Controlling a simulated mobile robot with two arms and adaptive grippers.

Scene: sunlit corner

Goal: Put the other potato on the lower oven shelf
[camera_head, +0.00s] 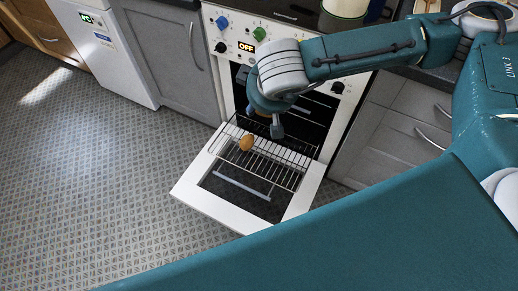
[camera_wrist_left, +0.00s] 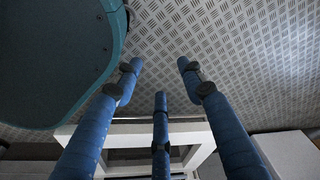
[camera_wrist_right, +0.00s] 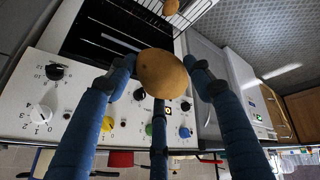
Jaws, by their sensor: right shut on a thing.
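My right gripper (camera_head: 274,122) hangs in front of the open oven (camera_head: 312,112), above the near-oven part of the wire shelf (camera_head: 270,172). In the right wrist view, my right gripper (camera_wrist_right: 159,78) is shut on a brown potato (camera_wrist_right: 163,74). The gripper hides this potato in the head view. Another potato (camera_head: 246,143) lies on the pulled-out wire shelf, left of the gripper; it also shows at the top of the right wrist view (camera_wrist_right: 170,6). My left gripper (camera_wrist_left: 160,78) is open and empty, seen only in the left wrist view.
The white-edged oven door (camera_head: 198,178) is folded down beneath the shelf. Knobs and a display (camera_head: 246,47) line the panel above. Grey cabinets (camera_head: 172,58) flank the oven. The patterned floor (camera_head: 90,170) at left is clear.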

